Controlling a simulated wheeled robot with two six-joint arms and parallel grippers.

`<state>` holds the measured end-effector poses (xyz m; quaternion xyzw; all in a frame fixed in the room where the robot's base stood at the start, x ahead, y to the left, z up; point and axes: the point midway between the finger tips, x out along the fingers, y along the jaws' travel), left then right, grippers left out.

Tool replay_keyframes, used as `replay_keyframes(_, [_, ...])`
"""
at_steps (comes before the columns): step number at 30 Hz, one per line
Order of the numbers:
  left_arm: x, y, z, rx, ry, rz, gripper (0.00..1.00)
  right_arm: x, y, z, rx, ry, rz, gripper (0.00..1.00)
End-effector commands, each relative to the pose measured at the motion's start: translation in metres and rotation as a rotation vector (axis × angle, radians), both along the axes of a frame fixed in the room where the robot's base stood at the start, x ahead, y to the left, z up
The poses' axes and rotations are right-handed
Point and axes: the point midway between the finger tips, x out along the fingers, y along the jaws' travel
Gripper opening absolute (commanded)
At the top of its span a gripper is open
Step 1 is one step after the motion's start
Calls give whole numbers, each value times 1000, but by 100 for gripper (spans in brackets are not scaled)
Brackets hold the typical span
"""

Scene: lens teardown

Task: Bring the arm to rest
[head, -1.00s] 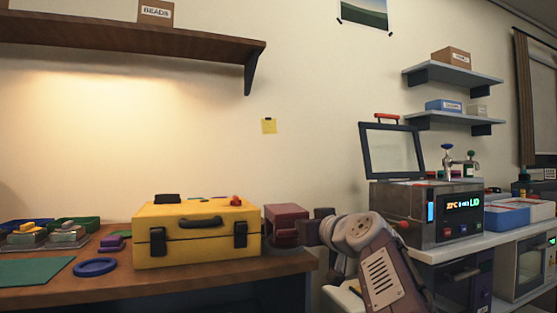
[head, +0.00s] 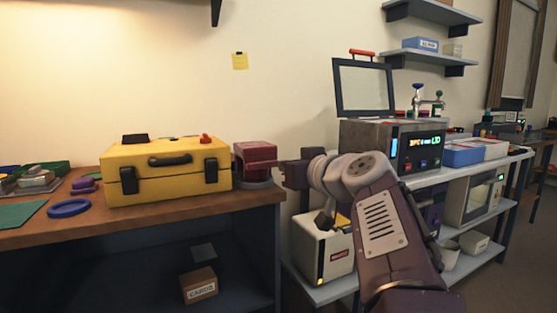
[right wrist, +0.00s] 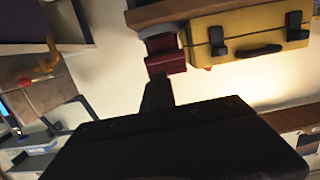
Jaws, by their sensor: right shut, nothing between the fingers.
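My right gripper (head: 296,174) is in the head view at the end of my right arm, which comes in from the lower right. It points left, just right of a dark red block-shaped device (head: 255,158) on a round grey base at the bench end. A small gap shows between them in the picture. In the right wrist view the gripper (right wrist: 158,92) is shut with nothing visible in it, and the red device (right wrist: 165,55) lies beyond its tip. My left gripper is not in view.
A yellow case (head: 170,180) stands on the wooden bench (head: 120,222), with a blue ring (head: 69,208) to its left. Right of the arm, a shelf unit holds a grey machine (head: 375,138) with a raised lid. A white box (head: 322,250) stands below, beside my arm.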

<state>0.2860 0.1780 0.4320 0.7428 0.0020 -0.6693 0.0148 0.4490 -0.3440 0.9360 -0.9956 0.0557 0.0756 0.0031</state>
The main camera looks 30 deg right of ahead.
Motion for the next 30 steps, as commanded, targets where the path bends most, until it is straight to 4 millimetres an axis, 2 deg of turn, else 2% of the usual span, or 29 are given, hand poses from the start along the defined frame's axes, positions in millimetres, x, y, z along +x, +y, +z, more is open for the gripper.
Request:
replay_keyframes(4, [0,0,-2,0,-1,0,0,-10,1,-3,0,-2,-1,0])
replay_keyframes(14, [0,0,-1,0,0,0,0,-11,2,-2,-1,-3,2,0])
replay_keyframes(17, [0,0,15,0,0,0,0,0,23,11,5,4,60,0])
replay_keyframes(18, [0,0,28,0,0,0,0,11,42,16,16,19,117,0])
replay_keyframes(19, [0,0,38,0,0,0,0,22,60,12,37,47,171,0])
replay_keyframes(20, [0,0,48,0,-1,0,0,32,78,-3,57,99,220,0])
replay_keyframes(21, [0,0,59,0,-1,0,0,42,101,-31,71,187,281,0])
replay_keyframes(23, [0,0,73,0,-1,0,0,46,131,-82,81,334,349,0])
replay_keyframes(24, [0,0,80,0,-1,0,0,43,149,-116,89,436,381,0])
replay_keyframes(26, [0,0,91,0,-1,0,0,29,173,-167,96,591,414,0])
replay_keyframes(27, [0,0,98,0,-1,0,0,15,185,-199,95,694,429,0])
replay_keyframes(30, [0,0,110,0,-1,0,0,-32,204,-268,77,923,433,0])
